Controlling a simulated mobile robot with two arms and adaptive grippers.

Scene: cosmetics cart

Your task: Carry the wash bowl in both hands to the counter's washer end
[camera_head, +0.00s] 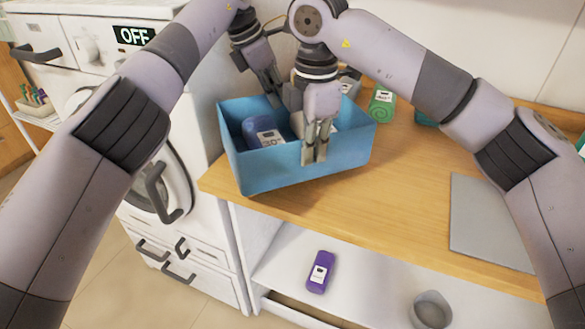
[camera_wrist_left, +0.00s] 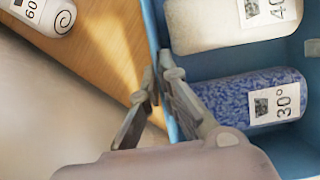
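The wash bowl (camera_head: 270,170) is a blue rectangular tub at the washer end of the wooden counter (camera_head: 410,190). Its near side overhangs the counter edge. Inside are a blue rolled cloth (camera_wrist_left: 240,102) labelled 30° and a white one (camera_wrist_left: 208,25) labelled 40°. My left gripper (camera_head: 272,90) is at the bowl's far side; in the left wrist view its fingers (camera_wrist_left: 158,78) are closed around the rim. My right gripper (camera_head: 315,152) is at the near wall, fingers close together over the rim, hiding part of the wall. Whether the bowl's base touches the counter is unclear.
The white washer (camera_head: 160,185), its display reading OFF, stands left of the counter. A green roll (camera_head: 381,104) lies right of the bowl and a grey board (camera_head: 485,220) lies further right. A purple item (camera_head: 320,271) and a grey cup (camera_head: 430,309) are on the shelf below.

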